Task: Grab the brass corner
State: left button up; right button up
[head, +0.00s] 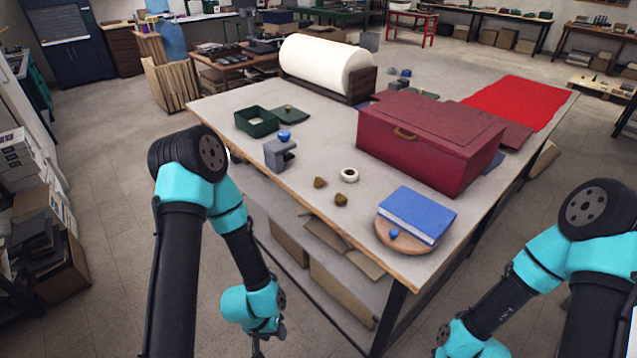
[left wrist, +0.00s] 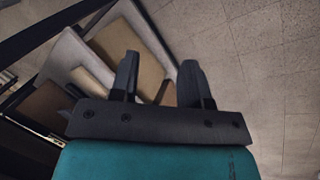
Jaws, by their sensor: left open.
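Two small brass-brown pieces, which look like brass corners, lie on the grey worktable (head: 300,150) near its front edge. One brass corner (head: 320,183) is left of the white ring, and the other brass corner (head: 340,199) is just in front of it. My left gripper (head: 262,345) hangs low in front of the table, below its top and well apart from the corners. In the left wrist view its two fingers (left wrist: 160,75) are apart with nothing between them. My right arm is at the lower right of the head view; its gripper is out of frame.
A white ring (head: 349,174), a grey clamp-like block (head: 279,153) and a blue book (head: 417,214) on a round board (head: 384,234) surround the corners. A dark red box (head: 430,140) stands behind. Cardboard boxes (head: 345,290) sit under the tabletop.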

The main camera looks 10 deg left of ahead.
pick_arm(q)
jog(key=o, duration=0.8)
jog(key=shift+c, duration=0.2)
jog(key=shift+w, duration=0.1)
